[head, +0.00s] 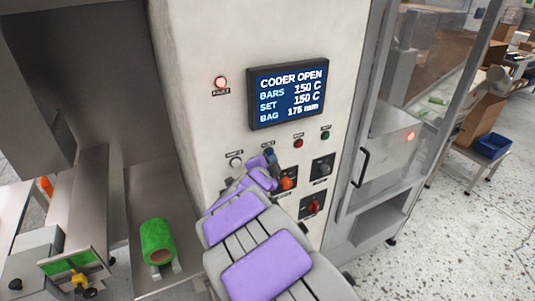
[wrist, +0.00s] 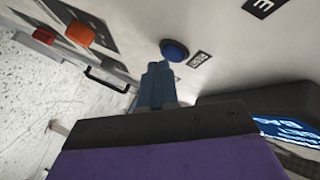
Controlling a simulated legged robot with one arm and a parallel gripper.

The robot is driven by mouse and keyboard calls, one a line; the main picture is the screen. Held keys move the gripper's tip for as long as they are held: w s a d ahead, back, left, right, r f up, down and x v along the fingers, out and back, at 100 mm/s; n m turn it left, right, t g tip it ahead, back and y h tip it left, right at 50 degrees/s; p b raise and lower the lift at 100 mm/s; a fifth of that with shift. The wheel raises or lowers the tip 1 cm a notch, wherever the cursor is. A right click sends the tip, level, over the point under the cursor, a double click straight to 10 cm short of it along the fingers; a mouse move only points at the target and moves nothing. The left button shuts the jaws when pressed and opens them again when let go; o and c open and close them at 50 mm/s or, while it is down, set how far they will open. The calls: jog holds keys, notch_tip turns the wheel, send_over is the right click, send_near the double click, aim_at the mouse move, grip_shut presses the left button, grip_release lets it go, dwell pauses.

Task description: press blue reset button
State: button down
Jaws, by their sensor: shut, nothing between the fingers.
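The blue button (wrist: 174,50) shows in the wrist view as a round dark-blue cap on the pale panel, with a small dark label beside it. My gripper (wrist: 158,68) is shut and empty, its blue-grey fingertips close to the button's edge. I cannot tell whether they touch it. In the head view my gripper (head: 269,152) is at the panel (head: 215,125), below the display (head: 288,92).
Around my gripper are a white button (head: 236,162), red button (head: 298,143), green button (head: 325,134), an orange knob (head: 287,184), a black selector (head: 322,167) and a red switch (head: 312,207). The display reads "CODER OPEN". A red lamp (head: 221,83) glows. A glass-door cabinet (head: 385,140) stands right.

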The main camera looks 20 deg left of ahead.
jog(key=shift+w+d+r+p, duration=0.2)
jog(key=shift+d+p, duration=0.05)
jog(key=shift+p, duration=0.3)
dwell(1.7)
jog(key=shift+a, duration=0.1)
